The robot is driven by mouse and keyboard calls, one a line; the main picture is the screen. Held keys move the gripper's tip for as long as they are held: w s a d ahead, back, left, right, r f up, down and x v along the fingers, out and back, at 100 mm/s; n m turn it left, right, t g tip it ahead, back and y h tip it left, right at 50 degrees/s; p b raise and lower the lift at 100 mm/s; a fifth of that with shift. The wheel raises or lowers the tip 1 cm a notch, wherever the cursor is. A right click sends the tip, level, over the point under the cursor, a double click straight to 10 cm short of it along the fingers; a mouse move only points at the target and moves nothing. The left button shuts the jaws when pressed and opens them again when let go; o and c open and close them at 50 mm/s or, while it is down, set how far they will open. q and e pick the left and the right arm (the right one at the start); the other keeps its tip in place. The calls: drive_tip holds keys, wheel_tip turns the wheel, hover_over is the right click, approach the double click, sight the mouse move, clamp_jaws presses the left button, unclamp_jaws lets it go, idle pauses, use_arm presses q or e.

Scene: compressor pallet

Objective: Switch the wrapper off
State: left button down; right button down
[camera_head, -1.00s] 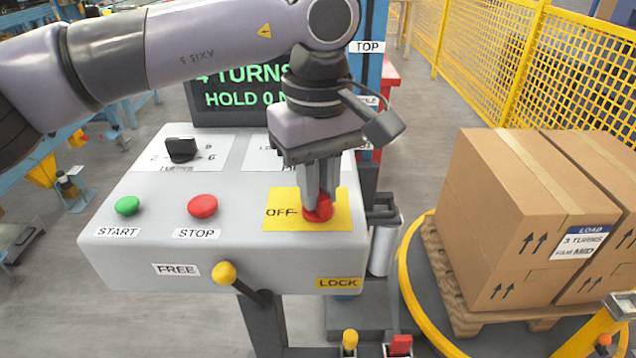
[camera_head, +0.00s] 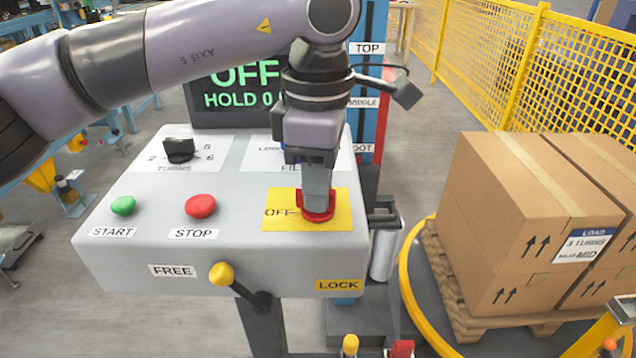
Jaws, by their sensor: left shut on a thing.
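My left gripper (camera_head: 317,206) points straight down and is shut on the red switch knob (camera_head: 320,215) on the yellow OFF plate (camera_head: 345,205). The fingers hide much of the knob. The plate sits at the right of the grey wrapper control panel (camera_head: 130,255). The screen (camera_head: 240,88) behind the panel shows OFF in green, with a HOLD line partly hidden by my arm. My right gripper is not in view.
The panel also has a green START button (camera_head: 123,206), a red STOP button (camera_head: 200,206), a black dial (camera_head: 179,149) and a yellow-tipped lever (camera_head: 222,274) by the FREE label. Cartons (camera_head: 500,215) stand on a pallet at the right, before a yellow fence (camera_head: 510,70).

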use_arm(q)
drive_tip(key=shift+n, duration=1)
drive_tip(key=c, duration=1.1)
unclamp_jaws()
drive_tip(key=shift+r, duration=0.1)
wheel_tip(320, 180, up, 6)
drive_tip(key=shift+r, duration=0.55)
